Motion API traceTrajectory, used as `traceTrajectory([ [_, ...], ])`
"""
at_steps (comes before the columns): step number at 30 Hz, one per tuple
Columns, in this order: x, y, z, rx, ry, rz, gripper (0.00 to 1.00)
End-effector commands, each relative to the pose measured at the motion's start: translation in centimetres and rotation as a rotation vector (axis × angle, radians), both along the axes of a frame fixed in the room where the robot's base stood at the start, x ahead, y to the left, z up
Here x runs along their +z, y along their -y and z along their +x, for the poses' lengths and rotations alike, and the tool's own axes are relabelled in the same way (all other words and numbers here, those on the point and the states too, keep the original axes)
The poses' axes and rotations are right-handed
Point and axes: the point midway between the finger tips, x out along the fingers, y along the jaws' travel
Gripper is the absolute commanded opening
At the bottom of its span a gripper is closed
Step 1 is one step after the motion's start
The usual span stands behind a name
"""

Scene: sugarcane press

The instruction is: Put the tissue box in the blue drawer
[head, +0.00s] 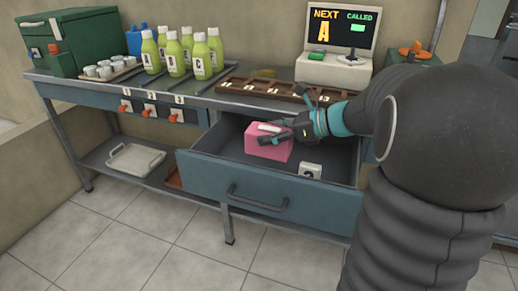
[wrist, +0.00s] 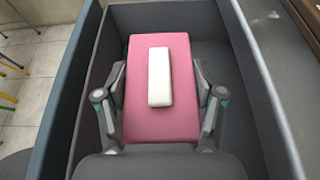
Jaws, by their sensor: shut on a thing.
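A pink tissue box (head: 266,148) with a white tissue strip on top is inside the open blue drawer (head: 262,202). In the wrist view, the tissue box (wrist: 173,122) lies between the two fingers of my gripper (wrist: 160,112), which press on its long sides. My gripper (head: 284,136) also shows in the head view, reaching down into the drawer from the right. The drawer walls (wrist: 97,75) surround the box in the wrist view. I cannot tell whether the box's underside touches the drawer floor.
A small white block with a dark mark (head: 310,171) lies in the drawer, right of the box. Above are several green-yellow bottles (head: 173,57), a wooden rack (head: 272,91) and a screen (head: 341,27). A white tray (head: 136,159) sits on the lower shelf.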

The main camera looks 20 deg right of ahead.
Motion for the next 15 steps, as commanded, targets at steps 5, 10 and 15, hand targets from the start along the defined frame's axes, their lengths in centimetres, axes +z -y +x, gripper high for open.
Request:
traceTrajectory([
  [5, -2.2, -1.4, 3.2, 0.001, -0.003, 0.001, 0.31],
  [10, -3.3, -2.1, 5.1, -0.002, 0.000, 0.000, 0.31],
  [15, -3.9, -2.2, 5.6, -0.004, -0.001, -0.001, 0.31],
])
